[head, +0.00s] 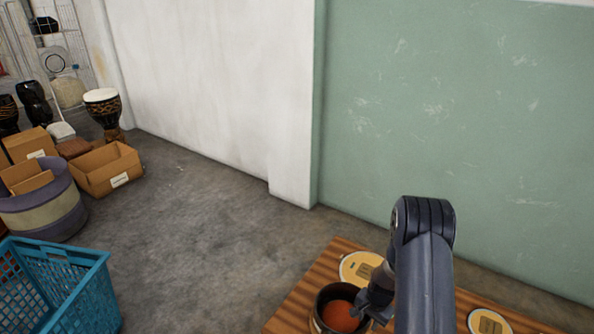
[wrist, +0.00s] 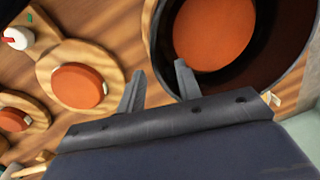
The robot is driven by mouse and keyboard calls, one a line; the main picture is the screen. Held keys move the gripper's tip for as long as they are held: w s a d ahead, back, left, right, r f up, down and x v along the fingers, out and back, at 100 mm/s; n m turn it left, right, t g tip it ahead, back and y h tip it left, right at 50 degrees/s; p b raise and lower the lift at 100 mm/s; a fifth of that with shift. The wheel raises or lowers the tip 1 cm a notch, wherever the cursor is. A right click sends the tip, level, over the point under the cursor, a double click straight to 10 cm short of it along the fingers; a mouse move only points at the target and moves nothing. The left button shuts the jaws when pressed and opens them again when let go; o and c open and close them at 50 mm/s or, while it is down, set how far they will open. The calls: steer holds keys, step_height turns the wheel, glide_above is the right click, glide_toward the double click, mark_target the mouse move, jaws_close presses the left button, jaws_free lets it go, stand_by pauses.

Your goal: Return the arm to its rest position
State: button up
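My arm (head: 425,270) reaches out over a striped wooden table at the lower right of the head view. My gripper (wrist: 160,82) is open, with its two fingers apart and nothing seen held. It is at the rim of a dark round pot (head: 318,322) with an orange-red disc (wrist: 214,32) inside. In the wrist view one finger overlaps the pot and the other is outside its rim; I cannot tell whether they touch it. In the head view my arm partly hides the gripper.
The wooden table (head: 300,302) also holds yellow round pieces (head: 358,266) and, in the wrist view, orange discs on wooden rounds (wrist: 79,87). A blue basket (head: 75,290), cardboard box (head: 106,170) and goblet drum (head: 103,108) stand left. A green wall (head: 460,120) rises behind. Middle floor is clear.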

steer(key=f+b, duration=0.1)
steer(key=f, duration=0.2)
steer(key=f+b, duration=0.1)
steer(key=f, duration=0.2)
steer(key=shift+w+a, duration=0.15)
steer(key=shift+a, duration=0.05)
steer(key=shift+r+p, duration=0.4)
steer(key=shift+p, duration=0.65)
step_height(320, 180, up, 10)
steer(key=p, duration=0.6)
steer(key=shift+w+f+p, duration=0.1)
steer(key=shift+f+p, duration=0.05)
steer(key=shift+p, duration=0.2)
steer(key=b, duration=0.1)
step_height(320, 180, up, 13)
steer(key=n+b, duration=0.3)
steer(key=n, duration=0.2)
glide_above(365, 329)
steer(key=w+a, duration=0.2)
steer(key=a, duration=0.2)
steer(key=shift+r+n, duration=0.3)
steer(key=shift+r, duration=0.6)
steer(key=shift+s, duration=0.1)
